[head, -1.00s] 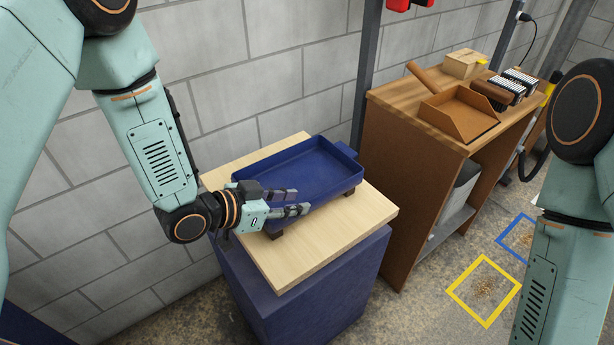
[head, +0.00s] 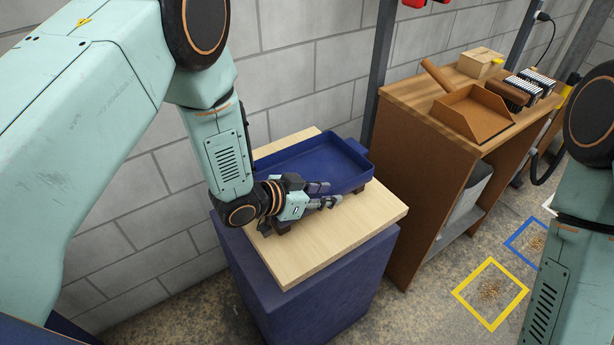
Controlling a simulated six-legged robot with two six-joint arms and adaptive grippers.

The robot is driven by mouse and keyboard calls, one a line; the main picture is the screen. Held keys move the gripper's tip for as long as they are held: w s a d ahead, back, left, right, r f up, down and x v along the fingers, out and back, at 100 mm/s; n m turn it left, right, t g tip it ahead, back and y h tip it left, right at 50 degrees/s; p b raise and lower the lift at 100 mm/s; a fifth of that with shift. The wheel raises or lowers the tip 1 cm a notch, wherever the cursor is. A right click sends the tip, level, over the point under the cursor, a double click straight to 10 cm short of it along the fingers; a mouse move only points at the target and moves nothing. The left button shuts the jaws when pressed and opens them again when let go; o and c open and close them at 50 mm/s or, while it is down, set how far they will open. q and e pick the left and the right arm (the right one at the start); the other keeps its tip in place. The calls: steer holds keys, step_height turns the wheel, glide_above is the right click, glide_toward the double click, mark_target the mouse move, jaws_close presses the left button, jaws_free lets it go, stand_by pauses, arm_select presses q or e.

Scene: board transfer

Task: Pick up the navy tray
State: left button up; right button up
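The navy tray (head: 315,161) is a shallow rectangular pan. It rests on small dark brown supports (head: 361,188) on a pale wooden top (head: 330,243). My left gripper (head: 328,195) is at the tray's near long side, with its fingers pointing right. The fingers look apart, one above the other in the picture. The gripper hides part of the tray's near wall, so I cannot tell whether they touch it. My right arm shows at the right edge, but its gripper is out of the picture.
A navy pedestal (head: 300,290) carries the wooden top, close to a grey block wall. Yellow (head: 462,293) and blue squares mark the floor.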

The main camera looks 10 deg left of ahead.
arm_select(q)
steer(key=shift+d, duration=0.1)
steer(key=shift+w, duration=0.1)
steer(key=c, duration=0.5)
jaws_close()
